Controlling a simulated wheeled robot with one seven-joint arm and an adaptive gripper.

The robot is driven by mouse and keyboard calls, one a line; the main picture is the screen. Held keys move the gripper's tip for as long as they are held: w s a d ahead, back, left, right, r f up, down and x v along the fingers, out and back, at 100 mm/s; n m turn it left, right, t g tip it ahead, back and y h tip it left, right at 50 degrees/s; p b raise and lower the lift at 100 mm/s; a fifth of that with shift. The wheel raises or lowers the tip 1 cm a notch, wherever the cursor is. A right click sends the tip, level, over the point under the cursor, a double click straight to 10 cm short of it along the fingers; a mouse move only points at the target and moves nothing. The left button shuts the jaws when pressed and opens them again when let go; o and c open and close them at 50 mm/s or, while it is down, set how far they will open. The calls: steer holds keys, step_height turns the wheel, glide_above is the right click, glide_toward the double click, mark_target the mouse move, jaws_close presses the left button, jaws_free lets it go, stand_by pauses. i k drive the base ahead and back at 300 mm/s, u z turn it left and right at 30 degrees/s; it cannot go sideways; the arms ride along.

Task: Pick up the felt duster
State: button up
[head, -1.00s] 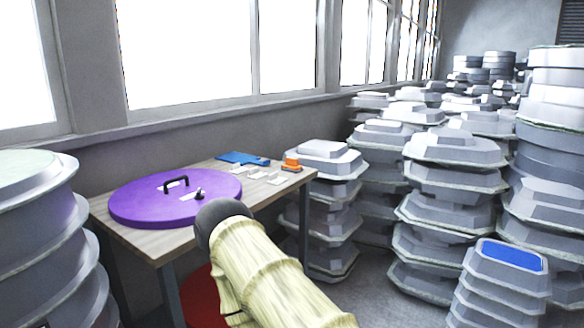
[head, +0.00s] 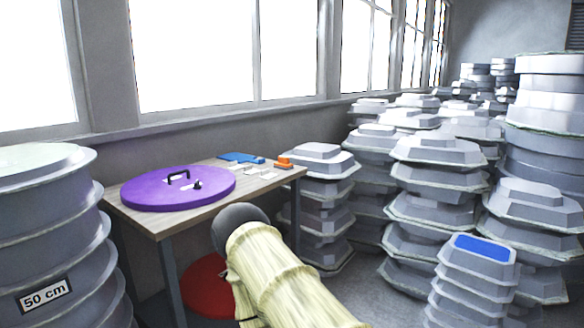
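On a wood-topped table (head: 213,217) against the window wall lie a small orange block-like thing (head: 284,162) at the far right corner and a flat blue thing (head: 240,158) at the back edge. The orange one may be the felt duster, but it is too small to tell. Several small white pieces (head: 262,171) lie between them. A large purple disc (head: 180,188) with a black handle covers the table's left part. My pale, wood-patterned arm with a dark rounded end rises in front of the table. My gripper does not show.
A tall grey mould stack labelled 50 cm (head: 47,235) stands close at left. Many grey mould stacks (head: 438,180) crowd the right, one low stack topped in blue (head: 484,248). A red round thing (head: 207,284) is under the table. A little floor (head: 365,280) shows between.

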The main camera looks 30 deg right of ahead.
mark_target(283, 163)
steer(key=z, duration=0.6)
steer(key=i, duration=0.75)
steer(key=z, duration=0.75)
steer(key=i, duration=1)
steer(key=u, duration=0.15)
